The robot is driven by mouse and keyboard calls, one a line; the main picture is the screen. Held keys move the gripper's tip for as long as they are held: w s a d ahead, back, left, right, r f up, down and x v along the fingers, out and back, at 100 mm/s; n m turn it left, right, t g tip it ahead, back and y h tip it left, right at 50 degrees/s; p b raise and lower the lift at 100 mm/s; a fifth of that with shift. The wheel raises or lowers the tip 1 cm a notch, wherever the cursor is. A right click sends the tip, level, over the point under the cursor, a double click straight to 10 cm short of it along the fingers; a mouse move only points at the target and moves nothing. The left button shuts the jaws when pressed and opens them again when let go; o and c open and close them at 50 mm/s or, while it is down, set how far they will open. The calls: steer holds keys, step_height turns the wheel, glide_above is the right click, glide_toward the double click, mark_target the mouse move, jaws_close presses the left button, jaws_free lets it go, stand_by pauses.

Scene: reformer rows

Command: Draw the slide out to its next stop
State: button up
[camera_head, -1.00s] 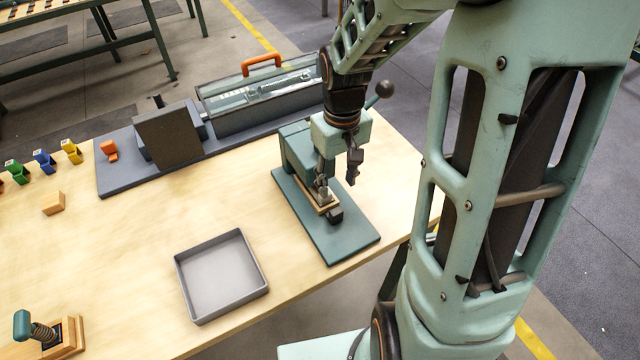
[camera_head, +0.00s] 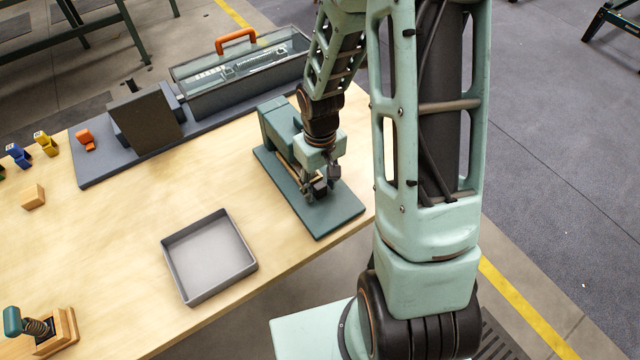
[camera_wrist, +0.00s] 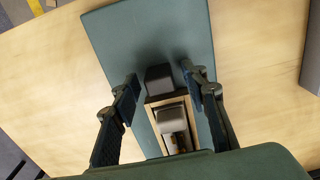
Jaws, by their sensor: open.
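The slide (camera_wrist: 152,107) is a narrow light-edged strip running out of a green press-like fixture (camera_head: 277,121) on a dark green base plate (camera_head: 335,216). A dark block (camera_wrist: 159,77) sits at its outer end, with a grey rounded part (camera_wrist: 172,120) behind it. My gripper (camera_wrist: 160,75) is open, one finger on each side of the dark block, with gaps visible on both sides. In the head view my gripper (camera_head: 320,180) is low over the base plate and partly covers the slide. Whether the fingers are level with the block is unclear.
A grey open tray (camera_head: 250,268) stands on the wooden table left of the fixture. A clear-lidded case (camera_head: 190,88) with an orange handle and a dark box (camera_head: 147,122) stand behind. A spring-mounted green-handled piece (camera_head: 15,320) is at front left. Bare table lies between.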

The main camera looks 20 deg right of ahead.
jaws_close()
stand_by(0.3)
steer(key=shift+s+d, duration=0.2)
steer(key=shift+s, duration=0.25)
steer(key=shift+s+d, duration=0.25)
steer(key=shift+s, duration=0.5)
jaws_free()
steer(key=shift+w, duration=0.1)
step_height(320, 180, up, 12)
